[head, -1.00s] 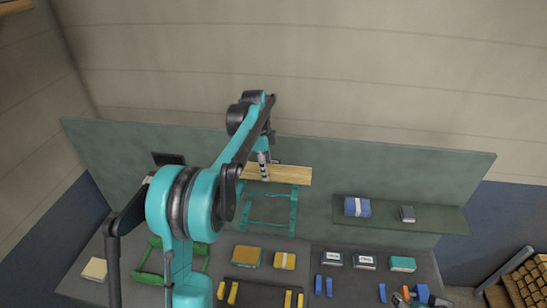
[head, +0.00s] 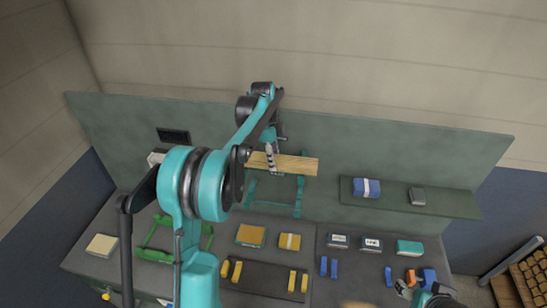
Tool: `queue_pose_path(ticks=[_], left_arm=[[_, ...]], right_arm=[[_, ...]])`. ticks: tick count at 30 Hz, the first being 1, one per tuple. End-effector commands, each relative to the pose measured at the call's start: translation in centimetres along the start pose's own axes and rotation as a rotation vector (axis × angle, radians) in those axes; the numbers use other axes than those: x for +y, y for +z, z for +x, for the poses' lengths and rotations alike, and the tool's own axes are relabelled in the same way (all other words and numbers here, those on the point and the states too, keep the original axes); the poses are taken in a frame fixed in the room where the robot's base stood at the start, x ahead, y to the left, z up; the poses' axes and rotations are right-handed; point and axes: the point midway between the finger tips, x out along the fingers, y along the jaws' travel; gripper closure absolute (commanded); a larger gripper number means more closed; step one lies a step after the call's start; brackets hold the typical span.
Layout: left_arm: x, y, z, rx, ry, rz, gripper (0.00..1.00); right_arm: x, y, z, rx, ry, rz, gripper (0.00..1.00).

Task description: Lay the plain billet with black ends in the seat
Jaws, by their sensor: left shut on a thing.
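A long pale wooden piece (head: 297,166), which I take for the plain billet, lies level across the upper part of a teal frame (head: 298,200) in front of the backboard. Its ends are too small to show any black clearly. My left gripper (head: 271,168) comes down from above at its middle-left and is shut on it; the fingertips are small and partly hidden. I cannot tell whether the billet rests on the frame or hangs just above it. Part of my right gripper (head: 404,289) shows at the lower right, its jaws unclear.
A green frame (head: 150,232) stands at left. Yellow blocks (head: 250,235), labelled boxes and paired yellow and blue pegs (head: 328,267) cover the bench front.

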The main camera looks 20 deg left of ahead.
Motion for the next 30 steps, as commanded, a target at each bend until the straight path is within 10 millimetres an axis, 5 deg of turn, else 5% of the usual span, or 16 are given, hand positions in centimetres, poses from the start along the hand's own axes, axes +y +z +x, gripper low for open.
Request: queue_pose_path(ticks=[6, 7, 9, 20, 30], left_arm=[[0.0, 0.0, -0.1, 0.000, 0.000, 0.000, 1.00], [0.0, 0.0, -0.1, 0.000, 0.000, 0.000, 0.54], [0.0, 0.0, -0.1, 0.000, 0.000, 0.000, 0.38], [0.0, 0.0, -0.4, 0.000, 0.000, 0.000, 0.38], [0.0, 0.0, -6.8, 0.000, 0.000, -0.001, 0.38]], right_arm=[[0.0, 0.0, 0.0, 0.000, 0.000, 0.000, 0.44], [0.0, 0.0, 0.0, 0.000, 0.000, 0.000, 0.44], [0.0, 0.0, 0.0, 0.000, 0.000, 0.000, 0.44], [0.0, 0.0, 0.0, 0.000, 0.000, 0.000, 0.44], [0.0, 0.0, 0.0, 0.000, 0.000, 0.000, 0.44]])
